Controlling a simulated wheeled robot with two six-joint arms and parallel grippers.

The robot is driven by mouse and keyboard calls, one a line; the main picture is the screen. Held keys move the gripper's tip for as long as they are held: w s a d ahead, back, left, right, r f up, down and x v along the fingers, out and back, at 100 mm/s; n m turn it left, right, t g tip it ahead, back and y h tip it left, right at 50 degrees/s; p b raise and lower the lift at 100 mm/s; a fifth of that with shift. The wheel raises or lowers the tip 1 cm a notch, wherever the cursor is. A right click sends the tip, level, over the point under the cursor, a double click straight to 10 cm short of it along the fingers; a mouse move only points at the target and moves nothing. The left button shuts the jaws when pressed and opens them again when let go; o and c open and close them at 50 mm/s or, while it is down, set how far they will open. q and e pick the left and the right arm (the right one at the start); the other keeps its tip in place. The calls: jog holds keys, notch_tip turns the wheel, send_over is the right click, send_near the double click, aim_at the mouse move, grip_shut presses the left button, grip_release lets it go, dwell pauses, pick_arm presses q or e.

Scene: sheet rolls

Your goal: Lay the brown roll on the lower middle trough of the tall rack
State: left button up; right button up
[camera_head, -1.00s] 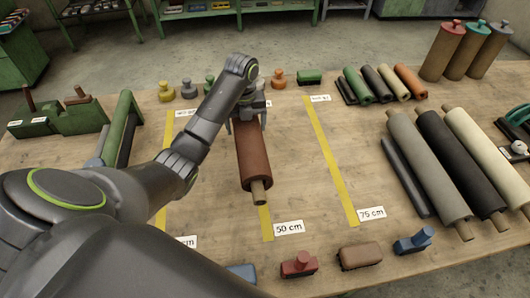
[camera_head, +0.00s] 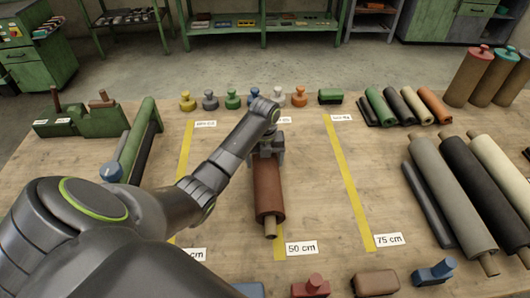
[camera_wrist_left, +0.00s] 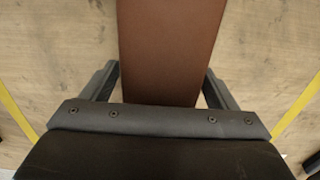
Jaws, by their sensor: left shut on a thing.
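The brown roll (camera_head: 268,190) lies lengthwise along the 50 cm tape line, its near core end pointing toward me. My left gripper (camera_head: 266,152) comes down over its far part and is shut on it. In the left wrist view the brown roll (camera_wrist_left: 170,50) runs between the two fingers (camera_wrist_left: 160,85). Whether the roll touches the table or is slightly raised, I cannot tell. No tall rack can be clearly made out in these frames. My right gripper is out of view.
Several stamps and weights line the table's back edge, with blocks along the front. Large rolls (camera_head: 441,190) lie at right, and small rolls (camera_head: 400,103) behind them. A green frame (camera_head: 137,140) stands at left. Table around the brown roll (camera_head: 320,200) is clear.

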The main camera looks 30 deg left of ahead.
pick_arm(q)
jog(key=shift+w+f, duration=0.15)
jog(key=shift+f, duration=0.2)
jog(key=o, duration=1.6)
jog(key=shift+f, duration=0.25)
jog(key=o, duration=0.4)
jog(key=shift+s+d+r, duration=0.1)
jog(key=shift+s+r, duration=0.05)
jog(key=shift+s, duration=0.1)
